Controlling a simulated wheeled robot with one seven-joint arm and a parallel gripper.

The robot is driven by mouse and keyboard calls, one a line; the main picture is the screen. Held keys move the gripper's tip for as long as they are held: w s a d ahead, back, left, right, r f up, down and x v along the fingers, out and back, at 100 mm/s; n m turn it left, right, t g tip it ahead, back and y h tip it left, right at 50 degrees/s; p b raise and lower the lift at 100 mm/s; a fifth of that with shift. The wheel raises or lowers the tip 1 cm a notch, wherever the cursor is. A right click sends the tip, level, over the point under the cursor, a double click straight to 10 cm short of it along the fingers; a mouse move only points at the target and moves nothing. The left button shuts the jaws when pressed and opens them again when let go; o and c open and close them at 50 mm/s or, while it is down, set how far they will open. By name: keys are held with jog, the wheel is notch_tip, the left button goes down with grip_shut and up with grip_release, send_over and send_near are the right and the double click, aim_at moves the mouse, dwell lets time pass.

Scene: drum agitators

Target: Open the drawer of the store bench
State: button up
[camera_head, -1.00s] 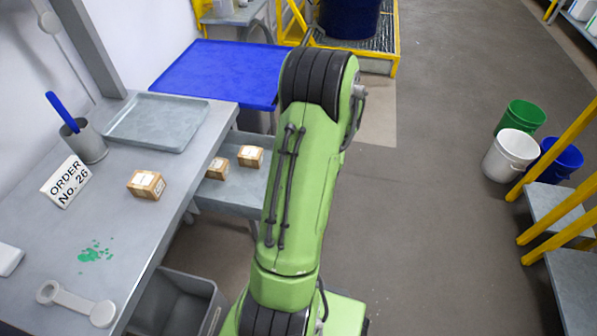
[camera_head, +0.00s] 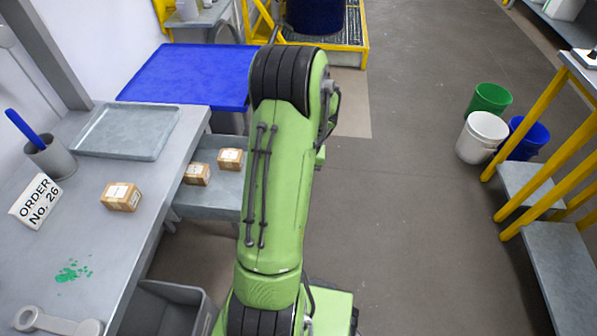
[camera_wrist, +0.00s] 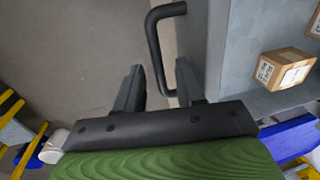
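The store bench (camera_head: 105,245) is at the left in the head view. Its drawer (camera_head: 210,203) stands pulled out from the bench's right side, with two small cartons in it. In the wrist view the drawer front (camera_wrist: 214,45) shows at right, with a black bar handle (camera_wrist: 153,42) standing out from it. My gripper (camera_wrist: 158,65) is open, its two dark fingers apart. The lower part of the handle lies between the fingers in the picture; I see no clear contact. In the head view my green arm hides the gripper, the handle and the drawer's outer end.
On the bench are a grey tray (camera_head: 127,130), a carton (camera_head: 121,197), a cup (camera_head: 50,158) and an order card (camera_head: 36,200). A grey bin (camera_head: 165,308) stands below. Buckets (camera_head: 482,138) and a yellow-legged rack (camera_head: 540,165) are at right, with clear floor between.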

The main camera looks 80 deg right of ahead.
notch_tip(320, 180, up, 16)
jog(key=s+p, duration=0.3)
jog(key=p, duration=0.1)
jog(key=shift+d+f, duration=0.15)
jog(key=shift+f, duration=0.05)
jog(key=shift+w, duration=0.1)
jog(key=w+a+r+n+h+p, duration=0.1)
jog(key=w+a+r+n, duration=0.2)
jog(key=w+a+r, duration=0.35)
jog(key=w+a+r+n, duration=0.35)
jog(key=w+a, duration=0.45)
jog(key=w, duration=0.4)
jog(key=w+a+r+n+t, duration=0.25)
jog(key=a+n, duration=0.25)
jog(key=a, duration=0.7)
jog(key=s+a+n+t+p, duration=0.1)
jog(key=s+a+n, duration=0.4)
jog(key=a, duration=0.6)
jog(key=shift+a+y, duration=0.25)
jog(key=shift+y, duration=0.15)
